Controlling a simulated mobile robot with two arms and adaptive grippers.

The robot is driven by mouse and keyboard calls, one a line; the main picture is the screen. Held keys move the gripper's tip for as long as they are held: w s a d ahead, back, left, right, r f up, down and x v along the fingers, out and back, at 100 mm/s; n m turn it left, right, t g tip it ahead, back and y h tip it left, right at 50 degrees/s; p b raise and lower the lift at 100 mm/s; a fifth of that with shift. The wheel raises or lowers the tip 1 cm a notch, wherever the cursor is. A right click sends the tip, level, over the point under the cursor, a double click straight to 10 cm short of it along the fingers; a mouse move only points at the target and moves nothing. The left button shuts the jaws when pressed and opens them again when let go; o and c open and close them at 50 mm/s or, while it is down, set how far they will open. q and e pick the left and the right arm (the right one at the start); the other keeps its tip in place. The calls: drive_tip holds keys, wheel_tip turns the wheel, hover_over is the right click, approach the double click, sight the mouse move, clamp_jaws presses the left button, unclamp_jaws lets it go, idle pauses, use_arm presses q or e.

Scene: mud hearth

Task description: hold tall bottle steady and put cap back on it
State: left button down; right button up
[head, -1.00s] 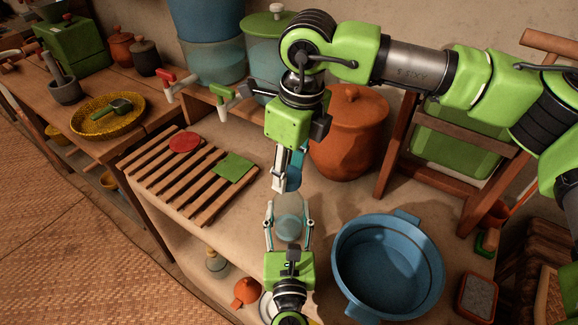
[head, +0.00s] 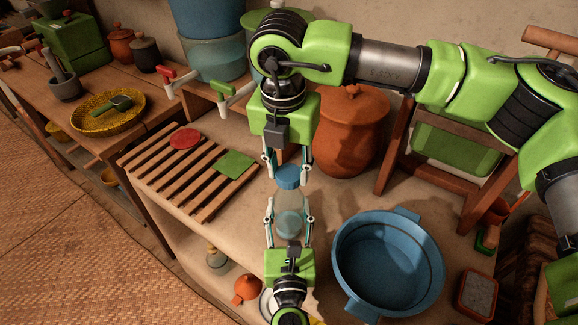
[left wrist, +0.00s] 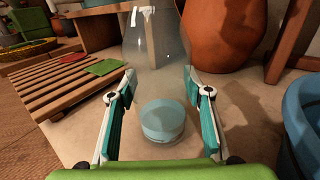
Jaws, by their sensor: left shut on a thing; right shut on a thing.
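The tall clear bottle (head: 291,203) stands upright on the counter, with pale blue contents low inside; it also shows in the left wrist view (left wrist: 158,75). My left gripper (head: 289,218) is shut on the bottle, one finger on each side, also seen in the left wrist view (left wrist: 160,95). The blue cap (head: 288,178) is between the fingers of my right gripper (head: 288,176), which is shut on it from above. The cap appears right over the bottle's top. I cannot tell whether they touch. The right gripper and cap are not clear in the left wrist view.
A blue basin (head: 388,262) stands close to the right of the bottle. A slatted wooden rack (head: 160,180) lies to the left. A clay pot (head: 350,130) and a wooden frame (head: 398,160) stand behind. The counter's front edge is near the left gripper.

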drive_tip(key=m, duration=0.9)
drive_tip(key=shift+m+g+h, duration=0.3)
drive_tip(key=shift+g+h, duration=0.1)
drive_tip(key=m, duration=0.3)
drive_tip(key=shift+a+m, duration=0.1)
drive_tip(key=shift+m, duration=0.2)
drive_tip(key=shift+s+a+m+g, duration=0.15)
drive_tip(key=shift+m+g, duration=0.25)
drive_tip(key=shift+m, duration=1.7)
drive_tip(key=shift+w, duration=0.2)
drive_tip(key=o, duration=0.7)
drive_tip(key=shift+d, duration=0.2)
drive_tip(key=shift+o, duration=0.2)
